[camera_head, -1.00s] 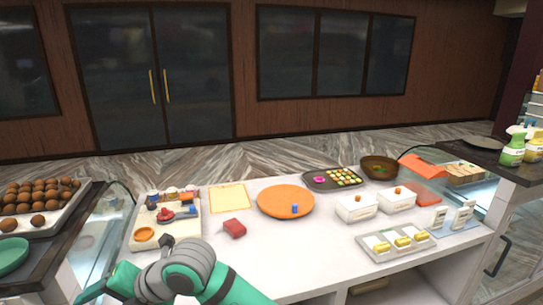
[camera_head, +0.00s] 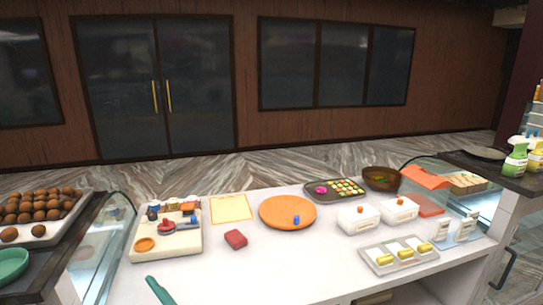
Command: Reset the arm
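An orange plate (camera_head: 275,220) with a small blue piece (camera_head: 296,220) lies mid-counter. White boxes (camera_head: 358,221), a tray of yellow sweets (camera_head: 372,266) and a brown bowl (camera_head: 381,179) stand to the right. Glass cases flank the counter. Its front middle is clear.

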